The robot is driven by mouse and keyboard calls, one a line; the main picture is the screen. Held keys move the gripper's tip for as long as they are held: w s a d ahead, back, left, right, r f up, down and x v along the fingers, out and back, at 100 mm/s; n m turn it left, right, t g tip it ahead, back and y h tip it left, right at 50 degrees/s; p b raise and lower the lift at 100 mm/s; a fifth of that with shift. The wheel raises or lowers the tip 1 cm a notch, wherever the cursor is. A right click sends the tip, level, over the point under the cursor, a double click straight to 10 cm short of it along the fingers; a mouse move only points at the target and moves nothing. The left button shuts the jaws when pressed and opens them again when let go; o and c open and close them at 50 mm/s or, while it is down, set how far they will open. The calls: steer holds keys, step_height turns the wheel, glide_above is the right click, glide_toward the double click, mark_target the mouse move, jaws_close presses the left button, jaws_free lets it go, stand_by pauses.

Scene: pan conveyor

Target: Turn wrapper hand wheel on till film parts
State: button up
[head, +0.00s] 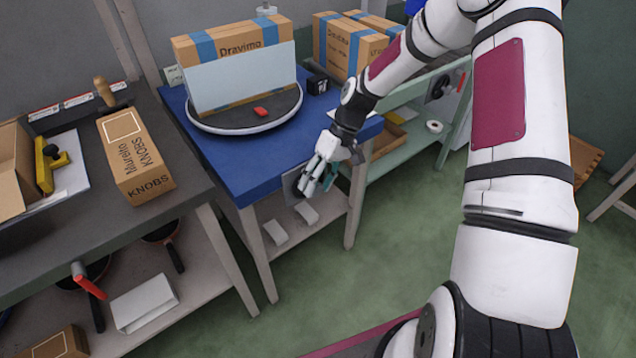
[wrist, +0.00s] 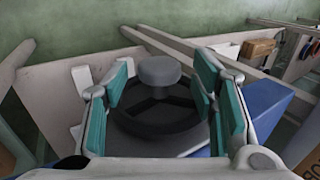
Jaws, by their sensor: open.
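The hand wheel shows in the wrist view as a black spoked ring (wrist: 160,118) with a grey raised knob (wrist: 160,70). In the head view the wheel (head: 291,184) is mostly hidden behind my gripper, at the front of the blue wrapper table (head: 233,165). My gripper (head: 312,182) is open, its teal fingers on either side of the knob in the wrist view (wrist: 162,78). I cannot tell whether they touch it. On the table, a round turntable (head: 230,129) bears a Dravimo carton (head: 235,42) with a pale upright sheet (head: 240,78) in front. A red piece (head: 260,112) lies before it.
A grey bench (head: 92,206) on the left holds a KNOBS carton (head: 135,158) and a yellow tool (head: 50,165). A green table (head: 405,152) on the right has a red-handled wheel (head: 439,87). The green floor (head: 372,265) in front is clear.

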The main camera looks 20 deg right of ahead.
steer(key=v, duration=1.2)
steer(key=shift+a, duration=0.1)
steer(key=s+a+r+m+t+h, duration=0.1)
steer(key=s+a+r+h, duration=0.2)
steer(key=s+r, duration=0.85)
steer(key=s+a+r+m+t+h, duration=0.1)
steer(key=s+a+r+h, duration=0.15)
steer(key=s+r, duration=0.85)
steer(key=s+f+m+t, duration=0.1)
steer(key=s+f+m, duration=0.15)
steer(key=s, duration=1.05)
step_height(320, 180, up, 14)
steer(key=t+p, duration=0.3)
steer(key=p, duration=1)
steer(key=shift+f+n, duration=0.25)
steer(key=shift+n, duration=0.2)
